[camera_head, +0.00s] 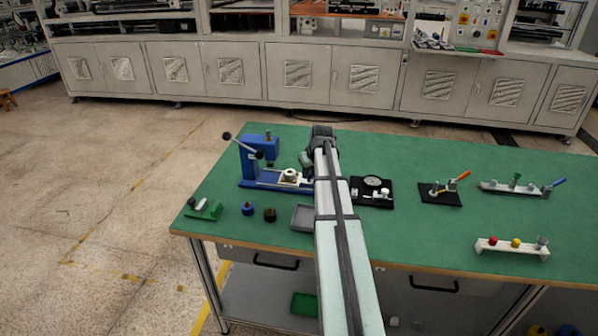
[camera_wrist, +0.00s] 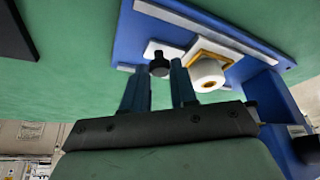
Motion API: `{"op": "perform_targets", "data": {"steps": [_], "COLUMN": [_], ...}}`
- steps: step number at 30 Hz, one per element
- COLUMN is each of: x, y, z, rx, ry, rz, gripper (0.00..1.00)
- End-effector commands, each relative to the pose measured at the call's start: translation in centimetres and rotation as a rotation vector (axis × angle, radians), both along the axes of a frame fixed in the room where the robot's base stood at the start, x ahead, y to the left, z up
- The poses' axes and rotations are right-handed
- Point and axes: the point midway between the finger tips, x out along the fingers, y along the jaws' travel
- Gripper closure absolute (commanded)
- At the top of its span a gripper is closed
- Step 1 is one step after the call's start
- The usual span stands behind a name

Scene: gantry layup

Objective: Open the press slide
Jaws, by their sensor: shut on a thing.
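The blue press (camera_head: 258,158) stands at the left part of the green table, with its lever arm raised to the left. Its slide, a white plate carrying a yellow-edged nest with a white round part (camera_head: 289,176), sits on the blue base, out to the right of the press column. In the wrist view the white part (camera_wrist: 207,74) is right of the black slide knob (camera_wrist: 159,64). My gripper (camera_wrist: 160,80) has its two fingers on either side of this knob and is shut on it. In the head view my arm hides the knob and the fingertips.
A grey tray (camera_head: 303,218), two round knobs, blue (camera_head: 248,208) and black (camera_head: 270,214), and a green fixture (camera_head: 205,209) lie in front of the press. A black plate with a dial (camera_head: 372,190) lies just right of my arm. The table's far left is clear.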

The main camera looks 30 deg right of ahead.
Motion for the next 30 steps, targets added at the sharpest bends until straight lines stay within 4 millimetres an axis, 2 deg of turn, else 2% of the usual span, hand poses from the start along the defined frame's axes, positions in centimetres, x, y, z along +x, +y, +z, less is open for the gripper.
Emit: {"op": "perform_targets", "data": {"steps": [11, 12, 19, 30], "x": [-0.34, -0.33, -0.32, -0.54], "y": [-0.33, -0.32, -0.32, -0.27], "z": [0.02, 0.02, 0.01, 0.54], "rx": [0.001, 0.001, 0.001, -0.001], "ry": [0.000, 0.000, 0.000, -0.001], "rz": [0.001, 0.001, 0.001, 0.001], "gripper": [1.00, 0.70, 0.48, 0.47]}}
